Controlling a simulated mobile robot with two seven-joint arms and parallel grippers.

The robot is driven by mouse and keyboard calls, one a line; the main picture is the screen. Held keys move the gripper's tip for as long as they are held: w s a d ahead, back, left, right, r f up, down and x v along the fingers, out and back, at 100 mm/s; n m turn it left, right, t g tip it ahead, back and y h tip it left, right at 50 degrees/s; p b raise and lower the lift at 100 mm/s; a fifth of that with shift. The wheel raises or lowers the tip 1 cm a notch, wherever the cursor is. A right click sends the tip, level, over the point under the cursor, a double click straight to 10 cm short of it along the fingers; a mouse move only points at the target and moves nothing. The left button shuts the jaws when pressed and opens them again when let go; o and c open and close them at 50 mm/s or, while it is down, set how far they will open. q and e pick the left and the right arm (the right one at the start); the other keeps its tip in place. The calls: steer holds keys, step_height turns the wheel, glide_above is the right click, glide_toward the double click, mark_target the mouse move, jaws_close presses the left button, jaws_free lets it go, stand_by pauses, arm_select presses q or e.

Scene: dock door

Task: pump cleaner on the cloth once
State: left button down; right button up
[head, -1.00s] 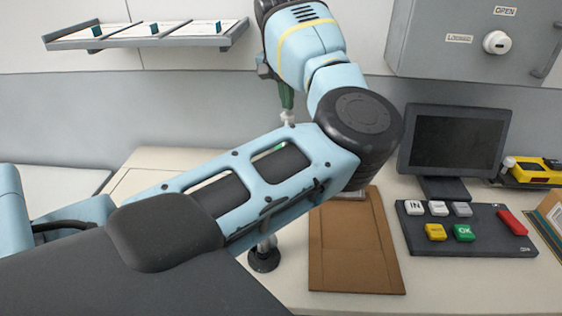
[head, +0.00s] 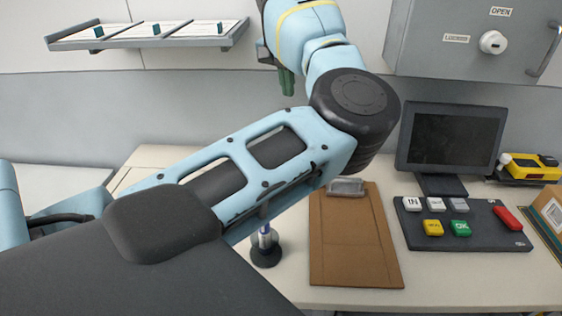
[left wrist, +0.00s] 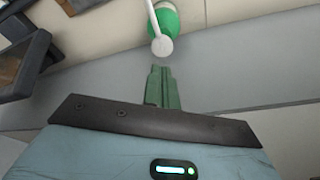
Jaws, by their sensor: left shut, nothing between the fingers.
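My left gripper (head: 287,82) is shut and empty, its green fingers pointing down in front of the grey wall, above my own forearm. In the left wrist view its closed fingertips (left wrist: 160,72) are just short of a round white pump head (left wrist: 162,47), with a small gap in the picture. Behind the pump head is a green bottle (left wrist: 167,18), cut off by the top edge. In the head view the bottle is not visible; my left arm covers that part of the counter. I see no cloth in either view. My right gripper is not in view.
A brown clipboard (head: 352,245) lies on the counter right of my arm. A pen stands in a black holder (head: 266,255) under it. A monitor (head: 450,138), a button panel (head: 465,240) and a yellow device (head: 530,168) are at right. A shelf (head: 150,38) hangs at upper left.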

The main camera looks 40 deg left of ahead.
arm_select(q)
steer(key=shift+r+p, duration=0.3)
steer(key=shift+r, duration=1.35)
